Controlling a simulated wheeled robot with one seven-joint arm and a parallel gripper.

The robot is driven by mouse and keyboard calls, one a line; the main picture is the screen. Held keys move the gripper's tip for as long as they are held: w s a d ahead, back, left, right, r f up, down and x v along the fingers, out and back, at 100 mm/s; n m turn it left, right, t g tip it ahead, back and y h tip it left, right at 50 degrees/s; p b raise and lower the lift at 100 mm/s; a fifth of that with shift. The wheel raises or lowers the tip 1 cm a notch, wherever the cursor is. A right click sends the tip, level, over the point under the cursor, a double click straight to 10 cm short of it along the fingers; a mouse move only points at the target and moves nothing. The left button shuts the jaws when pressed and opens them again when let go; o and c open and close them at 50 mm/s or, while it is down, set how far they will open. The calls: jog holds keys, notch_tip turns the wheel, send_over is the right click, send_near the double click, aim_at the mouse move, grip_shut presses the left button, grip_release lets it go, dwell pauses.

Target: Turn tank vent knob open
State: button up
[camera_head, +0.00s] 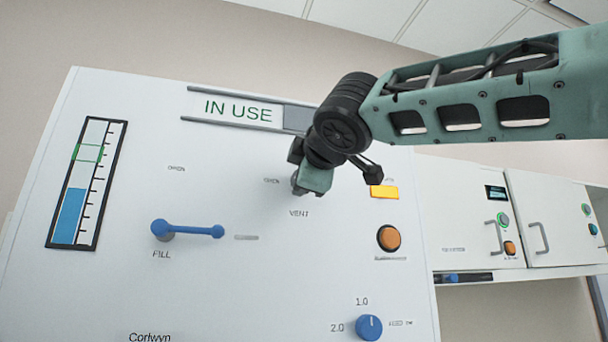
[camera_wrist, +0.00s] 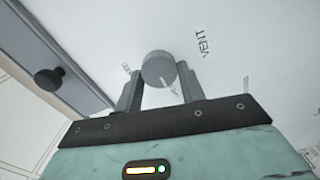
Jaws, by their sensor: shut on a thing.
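The tank vent knob (camera_wrist: 157,68) is a round grey knob on the white panel, beside the VENT label, with a pale pointer line on its face. My gripper (camera_wrist: 158,84) is shut on it, one finger on each side. In the head view my gripper (camera_head: 306,183) is at the panel just above the VENT label and hides most of the knob. The word OPEN stands to the left of the knob. I cannot tell exactly how far the knob is turned.
On the white panel (camera_head: 120,285) are a blue FILL lever (camera_head: 188,230), a level gauge (camera_head: 86,183), an IN USE sign (camera_head: 238,109), an orange button (camera_head: 388,238), a lit yellow lamp (camera_head: 384,192) and a blue dial (camera_head: 369,327). White cabinets stand at the right.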

jog(key=o, duration=1)
jog(key=shift+s, duration=0.1)
jog(key=b+v, duration=0.6)
jog(key=v, duration=1.1)
jog(key=shift+s, duration=0.15)
jog(key=w+a+f+m+g+h, duration=0.15)
jog(key=f+g, duration=0.25)
jog(key=f, duration=1.2)
jog(key=w+a+f+m+g, duration=0.15)
jog(key=f+g, duration=0.25)
jog(key=f, duration=1.3)
jog(key=s+d+f+m+g+h, duration=0.1)
jog(key=s+d+f+m+g, duration=0.1)
jog(key=f, duration=0.8)
jog(key=s+d+f+m+g+h, duration=0.1)
jog(key=s+d+f+m+g, duration=0.2)
jog(key=s+d+f, duration=0.3)
jog(key=s+d+f+m+g+h, duration=0.1)
jog(key=s+d+f+m+g, duration=0.2)
jog(key=s+f, duration=0.5)
jog(key=shift+d+f+g, duration=0.2)
jog(key=shift+f+g, duration=0.05)
jog(key=shift+f, duration=0.8)
jog(key=shift+d+f+g, duration=0.2)
jog(key=shift+f, duration=0.85)
jog(key=shift+d+f+g, duration=0.2)
jog(key=shift+f+g, duration=0.05)
jog(key=shift+f, duration=0.75)
